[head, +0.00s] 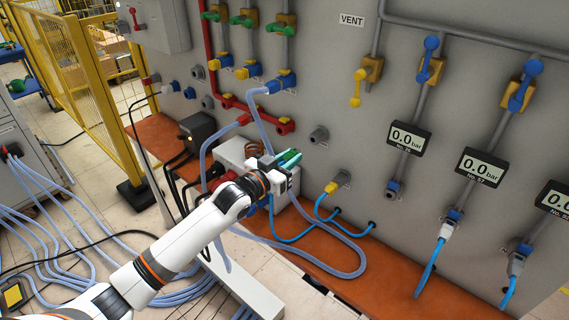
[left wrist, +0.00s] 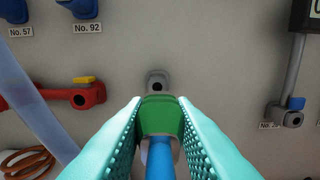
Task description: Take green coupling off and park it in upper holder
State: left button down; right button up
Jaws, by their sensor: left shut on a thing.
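My left gripper (head: 288,160) is shut on the green coupling (left wrist: 161,115), which sits between the two teal fingers in the left wrist view. A blue hose (left wrist: 160,158) runs from the coupling toward the camera. Just beyond the coupling is an empty grey holder (left wrist: 157,80) on the wall, its dark hole visible above the coupling's far end. In the head view this holder (head: 318,135) is up and right of the gripper, with a gap between them. The coupling is mostly hidden by the fingers there. My right gripper is not in view.
A yellow coupling (head: 331,187) with a blue hose sits on a grey fitting below the empty holder. A red pipe fitting (head: 284,126) and a pale blue hose (head: 259,116) are left of it. An orange ledge (head: 375,265) runs along the wall.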

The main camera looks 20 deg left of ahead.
aim_at(298, 151)
pick_arm(q)
jog(key=shift+w+f+b, duration=0.15)
jog(key=shift+w+b, duration=0.2)
jog(key=shift+w, duration=0.4)
jog(key=shift+b+x, duration=0.8)
jog(key=shift+x, duration=1.45)
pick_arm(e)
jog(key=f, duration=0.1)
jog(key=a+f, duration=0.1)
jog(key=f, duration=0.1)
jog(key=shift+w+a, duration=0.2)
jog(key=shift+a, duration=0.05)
pick_arm(q)
jog(key=shift+d, duration=0.1)
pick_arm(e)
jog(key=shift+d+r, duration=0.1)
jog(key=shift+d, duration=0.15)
pick_arm(q)
jog(key=shift+p, duration=0.4)
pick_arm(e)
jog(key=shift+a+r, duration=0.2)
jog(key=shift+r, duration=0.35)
pick_arm(q)
jog(key=shift+w+d+b, duration=0.25)
jog(key=shift+w+b, duration=0.15)
jog(key=shift+w, duration=0.2)
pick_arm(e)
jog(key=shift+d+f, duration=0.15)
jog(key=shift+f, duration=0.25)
